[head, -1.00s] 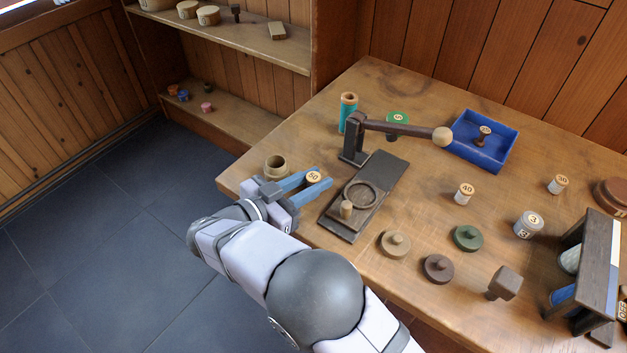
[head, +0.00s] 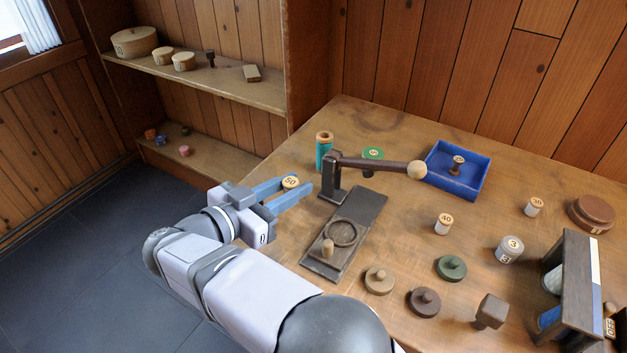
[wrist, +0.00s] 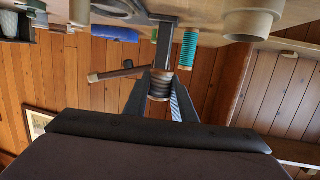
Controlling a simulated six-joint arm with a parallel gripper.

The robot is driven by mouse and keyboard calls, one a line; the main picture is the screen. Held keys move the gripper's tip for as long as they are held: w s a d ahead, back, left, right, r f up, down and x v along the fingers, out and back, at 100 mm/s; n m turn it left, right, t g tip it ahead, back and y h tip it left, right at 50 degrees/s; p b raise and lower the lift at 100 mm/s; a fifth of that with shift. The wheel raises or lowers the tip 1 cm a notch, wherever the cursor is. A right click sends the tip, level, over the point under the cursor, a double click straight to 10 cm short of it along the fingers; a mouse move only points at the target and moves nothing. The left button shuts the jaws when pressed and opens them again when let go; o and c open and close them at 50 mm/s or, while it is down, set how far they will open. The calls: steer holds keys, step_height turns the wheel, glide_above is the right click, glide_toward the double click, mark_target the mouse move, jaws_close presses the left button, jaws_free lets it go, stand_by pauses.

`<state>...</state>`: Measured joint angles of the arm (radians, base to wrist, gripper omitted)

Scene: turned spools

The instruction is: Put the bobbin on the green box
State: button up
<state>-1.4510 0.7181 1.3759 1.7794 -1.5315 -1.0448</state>
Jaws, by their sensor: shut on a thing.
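My gripper (head: 297,188) is shut on a bobbin (head: 290,183) with a pale round end marked 50, held in the air near the table's left edge. In the wrist view the bobbin (wrist: 160,86) shows dark winding between wooden ends, between the fingers. A small round green box (head: 373,154) with a pale label stands towards the back of the table, partly behind the dark lever arm. No bobbin is seen on it. The gripper is to its left and nearer the camera.
A dark lever press (head: 340,232) stands between my gripper and the green box, its arm (head: 375,164) reaching right. A teal spool (head: 323,155) stands left of the lever. A blue tray (head: 481,184) holds another spool. Several lids and marked spools lie to the right.

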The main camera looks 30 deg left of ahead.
steer(key=w+a+n+y, duration=0.5)
steer(key=w+a+y, duration=0.2)
steer(key=w+a, duration=0.45)
steer(key=w+a+r+n+g+y, duration=0.3)
steer(key=w+r+n+g+y, duration=0.2)
steer(key=w+r+n+y, duration=0.4)
steer(key=n+g+y+b, duration=0.3)
steer(key=n+g, duration=0.2)
steer(key=g, duration=0.4)
glide_above(374, 152)
step_height(374, 152, down, 4)
steer(key=shift+t, duration=0.3)
steer(key=shift+s+f, duration=0.1)
steer(key=shift+f, duration=5.05)
steer(key=shift+f, duration=0.2)
